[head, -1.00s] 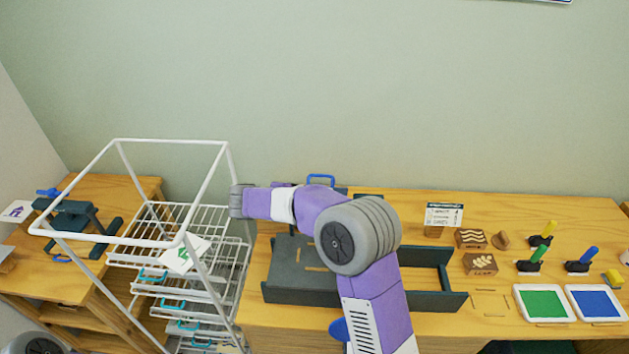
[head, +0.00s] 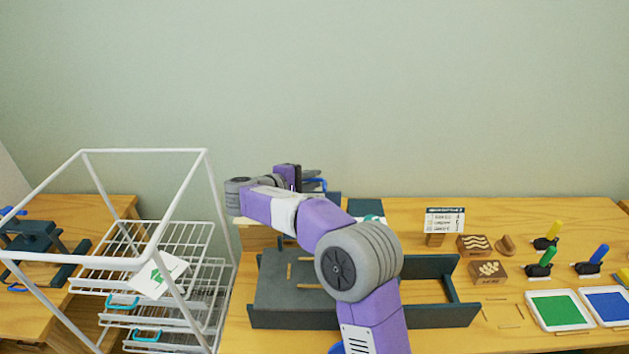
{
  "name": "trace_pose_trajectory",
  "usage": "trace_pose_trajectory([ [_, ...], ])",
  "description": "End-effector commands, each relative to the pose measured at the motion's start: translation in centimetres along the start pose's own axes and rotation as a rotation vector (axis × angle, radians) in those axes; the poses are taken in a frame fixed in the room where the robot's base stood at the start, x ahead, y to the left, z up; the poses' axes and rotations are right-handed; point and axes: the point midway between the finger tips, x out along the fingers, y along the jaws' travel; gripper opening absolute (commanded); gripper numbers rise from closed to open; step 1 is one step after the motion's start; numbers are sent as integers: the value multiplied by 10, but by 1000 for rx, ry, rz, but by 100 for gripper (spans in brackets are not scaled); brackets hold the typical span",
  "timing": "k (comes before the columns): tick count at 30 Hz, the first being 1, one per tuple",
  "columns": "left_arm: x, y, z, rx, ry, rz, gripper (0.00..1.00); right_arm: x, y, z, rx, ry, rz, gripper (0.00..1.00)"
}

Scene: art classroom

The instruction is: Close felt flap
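A dark slate-coloured press frame (head: 415,318) lies on the wooden table, with a flat dark panel (head: 275,297) on its left part. I cannot tell for sure which piece is the felt flap. My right arm reaches over the frame from the front and bends to the left and back. My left gripper is out of view.
A white wire drying rack (head: 210,240) with a printed card (head: 158,275) stands close on the left. On the right are stamp blocks (head: 488,271), rollers (head: 541,262), a green ink pad (head: 557,310) and a blue ink pad (head: 608,304). A sign (head: 444,220) stands behind them.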

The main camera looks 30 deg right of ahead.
Motion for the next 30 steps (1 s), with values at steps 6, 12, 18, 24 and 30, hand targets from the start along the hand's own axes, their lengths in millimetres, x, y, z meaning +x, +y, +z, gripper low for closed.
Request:
trace_pose_trajectory([
  [6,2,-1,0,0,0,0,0,14,0,0,-2,1,1,21],
  [12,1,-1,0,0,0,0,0,14,0,0,-2,2,1,21],
  [18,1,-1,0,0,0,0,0,14,0,0,-2,1,0,0],
  [24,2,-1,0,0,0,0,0,14,0,0,-2,1,0,0],
  [30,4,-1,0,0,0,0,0,13,-1,-1,4,2,7,0],
])
